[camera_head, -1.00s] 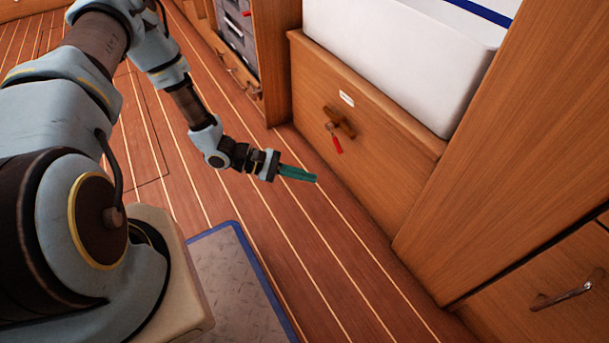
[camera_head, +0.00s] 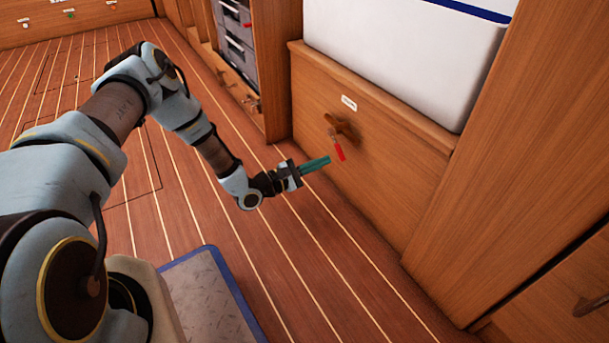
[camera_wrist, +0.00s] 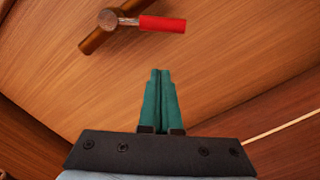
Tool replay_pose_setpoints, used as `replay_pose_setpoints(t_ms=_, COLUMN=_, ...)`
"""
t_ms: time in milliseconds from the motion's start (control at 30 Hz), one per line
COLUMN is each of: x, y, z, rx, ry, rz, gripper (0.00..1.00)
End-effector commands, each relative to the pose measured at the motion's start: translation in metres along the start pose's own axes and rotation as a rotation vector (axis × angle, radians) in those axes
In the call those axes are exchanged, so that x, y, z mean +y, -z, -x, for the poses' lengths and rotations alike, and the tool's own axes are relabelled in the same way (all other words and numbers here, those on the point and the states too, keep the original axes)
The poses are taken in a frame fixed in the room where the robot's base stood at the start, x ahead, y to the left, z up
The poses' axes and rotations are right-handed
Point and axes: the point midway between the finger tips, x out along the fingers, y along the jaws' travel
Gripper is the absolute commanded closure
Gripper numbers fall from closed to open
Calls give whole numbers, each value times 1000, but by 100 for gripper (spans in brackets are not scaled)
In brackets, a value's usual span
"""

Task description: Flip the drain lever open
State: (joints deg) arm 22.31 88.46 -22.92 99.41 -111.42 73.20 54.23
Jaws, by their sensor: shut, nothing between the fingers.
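The drain lever has a red handle (camera_head: 340,151) that hangs down from a brass valve body (camera_head: 342,126) on the wooden cabinet front, below a small white label (camera_head: 349,102). In the wrist view the red handle (camera_wrist: 162,24) points right from the round hub of the brown pipe (camera_wrist: 101,36), at the top of the picture. My gripper (camera_head: 328,160) has green fingers, shut and empty. Its tips are just left of the red handle in the head view. In the wrist view the fingertips (camera_wrist: 160,72) lie below the handle with a clear gap.
A white basin (camera_head: 400,55) sits above the cabinet front. A wooden panel (camera_head: 500,150) stands at the right. Grey drawers (camera_head: 236,45) are at the back. A grey mat with a blue edge (camera_head: 205,300) lies on the striped wooden floor, which is otherwise open.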

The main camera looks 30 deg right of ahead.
Motion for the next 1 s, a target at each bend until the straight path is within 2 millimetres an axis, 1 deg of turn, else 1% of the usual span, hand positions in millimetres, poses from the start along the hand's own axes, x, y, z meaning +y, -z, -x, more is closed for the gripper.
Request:
replay_pose_setpoints(t_ms=33, x=-1, y=-8, z=0, rx=-1, ry=2, rz=1, gripper=100)
replay_pose_setpoints(t_ms=100, x=-1, y=-17, z=-2, rx=0, ry=2, rz=1, gripper=100)
replay_pose_setpoints(t_ms=200, x=0, y=-27, z=-4, rx=0, ry=2, rz=1, gripper=100)
replay_pose_setpoints(t_ms=300, x=0, y=-33, z=-5, rx=1, ry=1, rz=1, gripper=100)
replay_pose_setpoints(t_ms=733, x=1, y=-36, z=-5, rx=1, ry=1, rz=3, gripper=100)
replay_pose_setpoints(t_ms=1000, x=1, y=-39, z=-5, rx=2, ry=-2, rz=52, gripper=100)
